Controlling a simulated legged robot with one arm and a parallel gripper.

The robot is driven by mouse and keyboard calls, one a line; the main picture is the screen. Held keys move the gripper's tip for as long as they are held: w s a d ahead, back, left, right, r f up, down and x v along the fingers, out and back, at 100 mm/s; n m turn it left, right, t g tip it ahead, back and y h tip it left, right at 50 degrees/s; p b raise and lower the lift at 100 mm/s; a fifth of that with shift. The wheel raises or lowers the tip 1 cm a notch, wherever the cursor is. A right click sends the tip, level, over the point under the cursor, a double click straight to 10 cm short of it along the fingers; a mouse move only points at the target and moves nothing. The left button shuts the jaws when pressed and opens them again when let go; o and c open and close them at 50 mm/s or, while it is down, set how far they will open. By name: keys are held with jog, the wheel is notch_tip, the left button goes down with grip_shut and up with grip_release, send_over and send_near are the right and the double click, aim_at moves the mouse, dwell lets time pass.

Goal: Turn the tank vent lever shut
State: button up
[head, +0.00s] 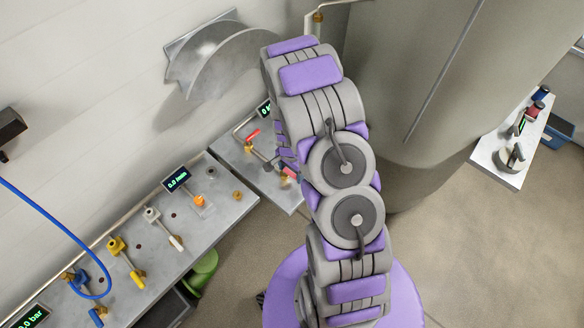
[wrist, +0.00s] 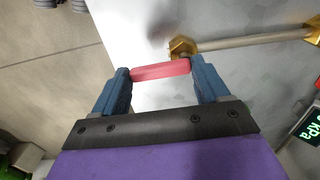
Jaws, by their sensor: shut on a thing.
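In the wrist view, a red lever handle (wrist: 160,71) spans between the two blue fingers of my gripper (wrist: 160,80), which is shut on it. A brass fitting (wrist: 183,48) with a grey pipe is just beyond the handle. In the head view, my gripper (head: 281,168) is low beside the wall bench, largely hidden behind my arm. A bit of the red handle (head: 290,172) shows there. Another red-handled lever (head: 253,135) stands farther back on the same bench. The lever's full angle is hard to tell.
The left bench (head: 217,228) carries yellow, white and blue valve levers and lit displays (head: 176,179). A large grey tank (head: 420,90) stands behind my arm. A side table (head: 510,150) is at right. The floor (head: 450,240) at lower right is clear.

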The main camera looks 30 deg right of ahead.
aim_at(291, 173)
jog(key=shift+w, duration=0.15)
dwell(0.3)
jog(key=o, duration=1.1)
jog(key=shift+c, duration=0.2)
jog(key=shift+r, duration=0.1)
notch_tip(291, 173, up, 17)
jog(key=p, duration=0.1)
jog(key=shift+a+r, duration=0.1)
